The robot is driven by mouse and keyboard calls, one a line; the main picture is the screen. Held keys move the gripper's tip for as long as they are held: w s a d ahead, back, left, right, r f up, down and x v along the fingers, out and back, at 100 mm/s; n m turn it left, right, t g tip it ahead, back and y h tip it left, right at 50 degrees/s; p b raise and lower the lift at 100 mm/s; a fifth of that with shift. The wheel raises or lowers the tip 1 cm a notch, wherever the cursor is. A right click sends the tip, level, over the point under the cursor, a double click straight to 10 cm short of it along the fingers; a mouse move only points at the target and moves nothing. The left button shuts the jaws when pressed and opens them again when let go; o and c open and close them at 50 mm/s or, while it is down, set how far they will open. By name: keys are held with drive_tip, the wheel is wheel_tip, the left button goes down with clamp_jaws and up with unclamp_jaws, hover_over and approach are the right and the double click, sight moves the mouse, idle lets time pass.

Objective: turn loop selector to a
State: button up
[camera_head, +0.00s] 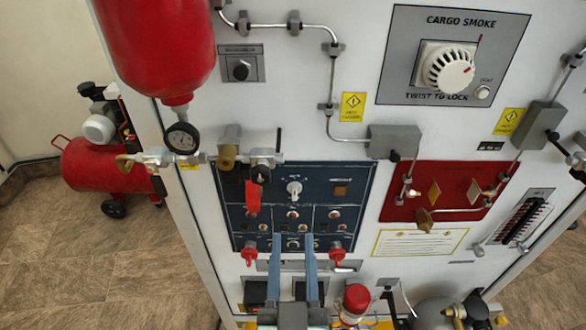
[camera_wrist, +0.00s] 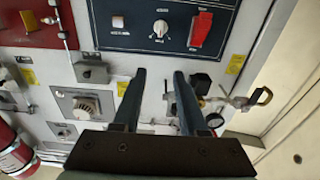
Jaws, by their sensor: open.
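A blue panel (camera_head: 225,180) carries a white rotary knob (camera_head: 294,188) in its upper middle. It is the likeliest loop selector, but I cannot read its labels or its exact setting. In the head view the fingertips overlap the panel's lower edge, below the knob. In the wrist view my gripper (camera_wrist: 160,74) appears apart from the knob.
Red toggle-like handles (camera_head: 336,254) flank the fingers. A gauge and valve fitting (camera_head: 182,138) projects at the panel's upper left. A cargo smoke dial (camera_head: 448,68) and a red panel (camera_head: 440,180) are to the right. A red-capped bottle (camera_head: 356,298) stands low beside my gripper.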

sight(294, 192)
drive_tip(key=shift+g, duration=0.3)
drive_tip(key=w+p, duration=0.1)
drive_tip(key=w, duration=0.3)
drive_tip(key=w+f+p, duration=0.1)
drive_tip(key=w, duration=0.3)
drive_tip(key=w+f+p, duration=0.1)
drive_tip(key=w, duration=0.3)
drive_tip(key=shift+d+f, duration=0.1)
drive_tip(key=shift+f, duration=0.05)
drive_tip(key=shift+c, duration=0.2)
clamp_jaws()
